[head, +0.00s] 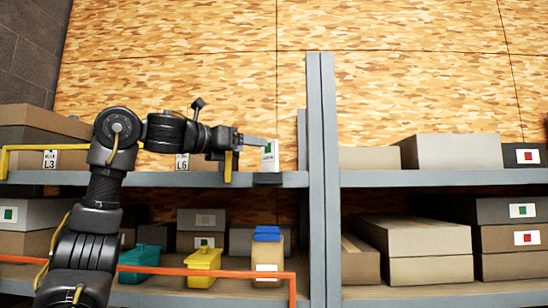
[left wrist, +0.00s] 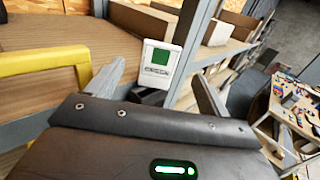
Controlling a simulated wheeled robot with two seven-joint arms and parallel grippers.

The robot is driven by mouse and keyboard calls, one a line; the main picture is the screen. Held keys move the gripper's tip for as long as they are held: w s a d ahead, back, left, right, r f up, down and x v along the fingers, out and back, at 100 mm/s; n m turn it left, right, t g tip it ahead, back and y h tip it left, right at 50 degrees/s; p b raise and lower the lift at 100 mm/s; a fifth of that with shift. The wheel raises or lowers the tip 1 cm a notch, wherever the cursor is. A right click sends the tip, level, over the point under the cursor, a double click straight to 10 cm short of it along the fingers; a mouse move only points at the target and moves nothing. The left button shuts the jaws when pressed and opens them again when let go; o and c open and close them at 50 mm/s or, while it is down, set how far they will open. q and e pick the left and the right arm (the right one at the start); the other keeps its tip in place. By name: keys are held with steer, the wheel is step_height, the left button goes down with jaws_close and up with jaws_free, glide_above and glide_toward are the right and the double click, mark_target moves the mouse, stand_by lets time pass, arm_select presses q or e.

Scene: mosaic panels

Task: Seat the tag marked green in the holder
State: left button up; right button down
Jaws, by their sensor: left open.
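The tag marked green (head: 269,156) is a white card standing about upright at the shelf's front edge, left of the grey post. In the left wrist view the tag (left wrist: 158,57) shows a green square with dark print below it. The dark holder (head: 267,180) is on the shelf edge directly under the tag; how deep the tag sits in it cannot be told. My left gripper (head: 259,142) is open beside the tag's upper part. In the left wrist view its fingers are apart, with the tag showing between and beyond them. My right gripper is not in view.
A grey post (head: 322,180) rises just right of the tag. A yellow bar (head: 229,166) stands left of it. Labels L3 (head: 50,160) and L6 (head: 182,162) mark the upper shelf. Cartons and coloured bins, including a yellow bin (head: 202,265), fill the lower shelf.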

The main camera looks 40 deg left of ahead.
mark_target(268, 148)
arm_select(q)
steer(key=w, duration=0.4)
steer(key=w+p, duration=0.1)
steer(key=w, duration=0.1)
steer(key=shift+w+d+f, duration=0.25)
steer(key=shift+f, duration=0.15)
steer(key=shift+w+r+p, duration=0.1)
steer(key=shift+r+p, duration=0.4)
steer(key=shift+p, duration=0.4)
steer(key=w+p, duration=0.2)
steer(key=w, duration=0.1)
steer(key=shift+w+d+f, duration=0.15)
steer(key=shift+w+d, duration=0.05)
steer(key=shift+w+f, duration=0.1)
steer(key=shift+w, duration=0.1)
steer(key=shift+s, duration=0.2)
steer(key=shift+c, duration=0.6)
steer(key=shift+s, duration=0.15)
steer(key=shift+c, duration=1.3)
steer(key=c, duration=0.7)
steer(key=shift+c, duration=0.2)
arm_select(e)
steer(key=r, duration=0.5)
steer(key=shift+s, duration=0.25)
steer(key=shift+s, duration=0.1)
arm_select(q)
steer(key=shift+r, duration=0.2)
